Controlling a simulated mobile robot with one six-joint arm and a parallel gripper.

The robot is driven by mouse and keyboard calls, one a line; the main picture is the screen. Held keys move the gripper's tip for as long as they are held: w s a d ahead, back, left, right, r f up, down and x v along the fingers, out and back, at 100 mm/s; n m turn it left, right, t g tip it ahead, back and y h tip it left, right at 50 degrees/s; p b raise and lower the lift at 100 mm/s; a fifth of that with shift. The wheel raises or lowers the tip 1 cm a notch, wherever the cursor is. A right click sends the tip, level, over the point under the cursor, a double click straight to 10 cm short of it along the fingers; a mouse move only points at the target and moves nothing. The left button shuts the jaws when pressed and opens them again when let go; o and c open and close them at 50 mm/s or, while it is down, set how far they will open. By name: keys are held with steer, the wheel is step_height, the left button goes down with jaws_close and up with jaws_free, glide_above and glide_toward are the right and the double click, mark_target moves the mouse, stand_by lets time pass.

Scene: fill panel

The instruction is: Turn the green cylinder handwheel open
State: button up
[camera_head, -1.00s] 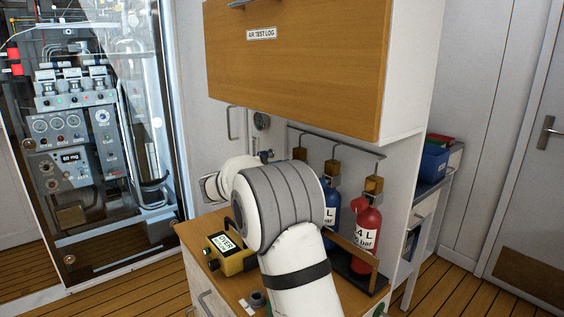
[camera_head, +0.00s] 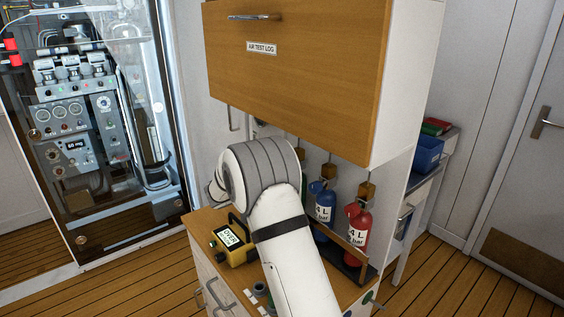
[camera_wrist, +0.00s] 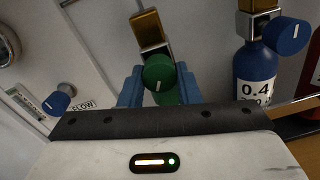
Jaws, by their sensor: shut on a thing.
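The green cylinder's body below is mostly hidden by my gripper. In the head view my white arm hides the green cylinder and the gripper.
A blue cylinder (camera_head: 325,203) and a red cylinder (camera_head: 357,232) stand to the right on the counter. A yellow meter (camera_head: 232,240) reading OVER sits left of my arm. A wooden cabinet (camera_head: 290,80) hangs above. A blue knob (camera_wrist: 59,103) marked FLOW is on the wall.

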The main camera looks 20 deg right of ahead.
steer(key=shift+s+n+p, duration=0.15)
steer(key=shift+n+p, duration=3.25)
steer(key=shift+n, duration=0.2)
steer(key=o, duration=1)
steer(key=shift+c, duration=0.2)
steer(key=shift+a, duration=0.1)
steer(key=b+v, duration=0.1)
steer(key=v, duration=0.6)
steer(key=shift+a, duration=0.3)
